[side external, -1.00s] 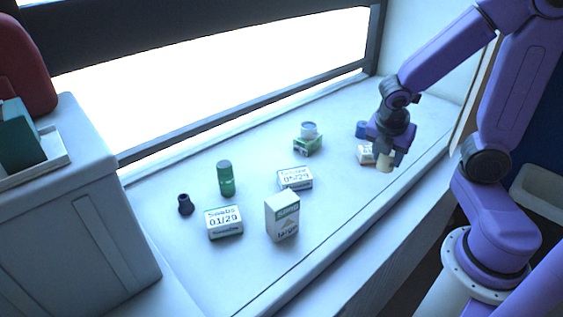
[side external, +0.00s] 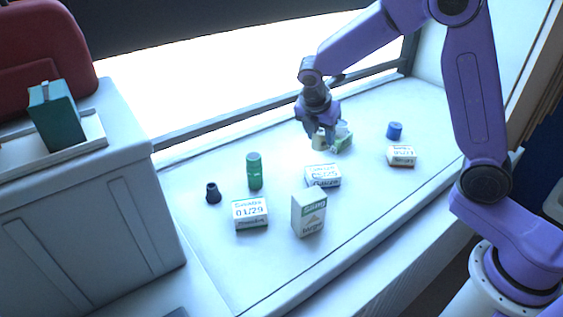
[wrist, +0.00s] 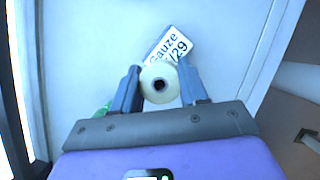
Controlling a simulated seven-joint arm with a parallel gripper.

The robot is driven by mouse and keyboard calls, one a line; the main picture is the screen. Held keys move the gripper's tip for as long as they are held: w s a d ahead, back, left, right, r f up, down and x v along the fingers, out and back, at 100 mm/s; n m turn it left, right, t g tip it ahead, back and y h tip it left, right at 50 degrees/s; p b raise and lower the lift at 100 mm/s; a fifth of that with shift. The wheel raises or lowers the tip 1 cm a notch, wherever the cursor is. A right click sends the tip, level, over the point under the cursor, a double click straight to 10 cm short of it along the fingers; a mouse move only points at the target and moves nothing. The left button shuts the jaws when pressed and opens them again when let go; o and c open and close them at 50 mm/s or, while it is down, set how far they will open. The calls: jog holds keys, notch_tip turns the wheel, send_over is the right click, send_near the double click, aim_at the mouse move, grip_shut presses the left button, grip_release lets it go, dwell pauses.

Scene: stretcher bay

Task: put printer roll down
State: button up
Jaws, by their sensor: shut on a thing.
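The printer roll (wrist: 171,87) is a cream cylinder with a dark core hole. It sits between the two fingers of my gripper (wrist: 160,70) in the wrist view, and the gripper is shut on it. In the side view my gripper (side external: 319,124) points down over the back middle of the white counter (side external: 385,215), with the roll (side external: 318,141) at its fingertips. I cannot tell whether the roll touches the counter.
A gauze box (side external: 322,176) lies just in front of the roll. A swabs box (side external: 250,213), an upright carton (side external: 308,214), a green bottle (side external: 254,171) and a dark stopper (side external: 213,193) stand left. A blue cylinder (side external: 394,130) and small box (side external: 401,156) are right.

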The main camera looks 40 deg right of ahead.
jog(key=w+f, duration=0.3)
jog(key=w, duration=0.1)
jog(key=w+a+f, duration=0.1)
jog(key=w+f, duration=0.2)
jog(key=w, duration=0.2)
jog(key=w+f, duration=0.3)
jog(key=w, duration=0.1)
jog(key=shift+w+a+f, duration=0.2)
jog(key=shift+w+a, duration=0.05)
jog(key=shift+w, duration=0.1)
jog(key=shift+w+f, duration=0.25)
jog(key=shift+f, duration=1.55)
jog(key=shift+f, duration=0.2)
jog(key=o, duration=1.1)
jog(key=shift+c, duration=0.2)
jog(key=shift+r, duration=0.1)
